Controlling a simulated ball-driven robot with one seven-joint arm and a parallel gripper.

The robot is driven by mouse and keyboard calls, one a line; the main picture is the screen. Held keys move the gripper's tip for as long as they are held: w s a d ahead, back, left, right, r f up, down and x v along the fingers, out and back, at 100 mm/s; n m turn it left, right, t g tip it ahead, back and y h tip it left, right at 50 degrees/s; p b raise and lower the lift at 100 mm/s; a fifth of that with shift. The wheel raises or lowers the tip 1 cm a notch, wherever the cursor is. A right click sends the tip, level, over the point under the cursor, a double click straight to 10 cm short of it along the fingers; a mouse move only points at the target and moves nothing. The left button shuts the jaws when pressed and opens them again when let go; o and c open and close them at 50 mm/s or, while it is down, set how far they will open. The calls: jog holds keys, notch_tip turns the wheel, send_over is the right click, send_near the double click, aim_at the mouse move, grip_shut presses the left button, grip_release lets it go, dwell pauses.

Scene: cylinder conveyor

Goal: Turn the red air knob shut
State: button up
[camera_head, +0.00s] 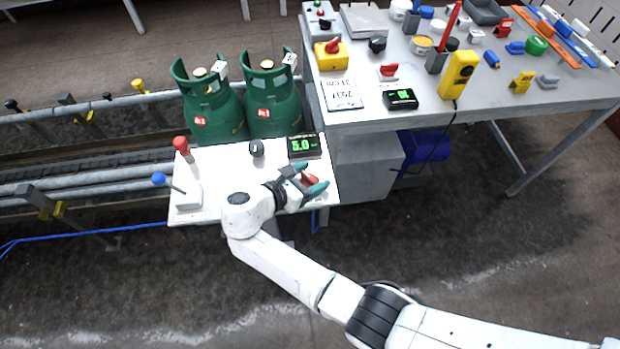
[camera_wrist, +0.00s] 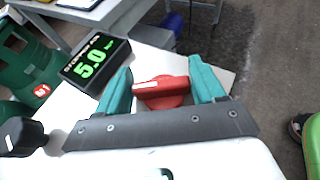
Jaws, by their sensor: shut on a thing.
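The red air knob (camera_head: 311,180) is on the white panel (camera_head: 222,165), near its right edge. In the wrist view the knob (camera_wrist: 161,93) is a red bar handle with a pale line along its top, lying roughly crosswise. My gripper (camera_head: 309,181) is shut on the knob, one teal finger at each end of the bar; it also shows in the wrist view (camera_wrist: 163,84). A black display (camera_head: 304,146) behind the knob reads 5.0 in green digits; it is left of the knob in the wrist view (camera_wrist: 96,62).
The panel also bears a black knob (camera_head: 257,148), a red-topped lever (camera_head: 182,147) and a blue-ball lever (camera_head: 165,181). Two green gas cylinders (camera_head: 212,108) stand behind it. A cluttered grey table (camera_head: 420,120) stands at the back right. Floor at the front right is clear.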

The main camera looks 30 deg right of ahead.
aim_at(306, 177)
jog(key=m+g+b, duration=0.2)
jog(key=m+g, duration=0.1)
jog(key=g, duration=0.1)
jog(key=shift+w+f+m+h+b, duration=0.1)
jog(key=shift+m+h+b, duration=0.2)
jog(key=shift+m+b, duration=0.1)
jog(key=shift+m+g+y+b, duration=0.4)
jog(key=shift+m+g+b, duration=0.15)
jog(key=shift+m+g, duration=1.2)
jog(key=shift+g, duration=0.45)
jog(key=o, duration=1)
jog(key=shift+c, duration=0.2)
jog(key=b+v, duration=0.2)
jog(key=v, duration=0.4)
jog(key=shift+a, duration=0.2)
jog(key=shift+w+a+r+b, duration=0.15)
jog(key=shift+a+r+b, duration=0.2)
jog(key=shift+a, duration=0.1)
